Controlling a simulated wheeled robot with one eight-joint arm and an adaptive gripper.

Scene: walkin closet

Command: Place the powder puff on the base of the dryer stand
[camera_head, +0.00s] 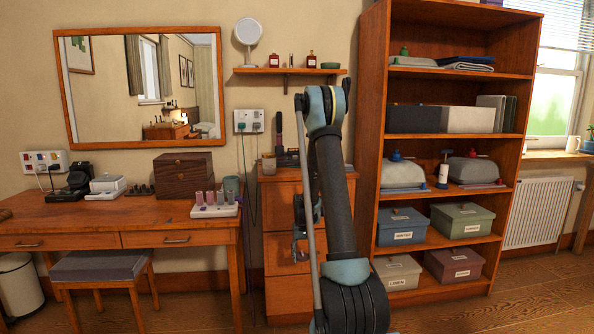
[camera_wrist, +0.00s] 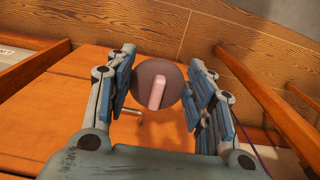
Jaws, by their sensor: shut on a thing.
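The powder puff (camera_wrist: 157,85) is a dark, round pad with a pink strap across its face. In the wrist view my gripper (camera_wrist: 160,90) has its two blue-padded fingers on either side of the puff, shut on it and holding it above the wood below. In the head view my gripper (camera_head: 302,225) is mostly hidden behind my arm, in front of the wooden drawer unit (camera_head: 283,245), and the puff cannot be made out. A dark upright thing (camera_head: 279,132) on the drawer unit may be the dryer stand; my arm partly hides the area around its base.
The tall shelf unit (camera_head: 371,120) stands close on the right. The desk (camera_head: 150,212) on the left holds boxes and small bottles. A small wall shelf (camera_head: 290,71) is above the drawer unit.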

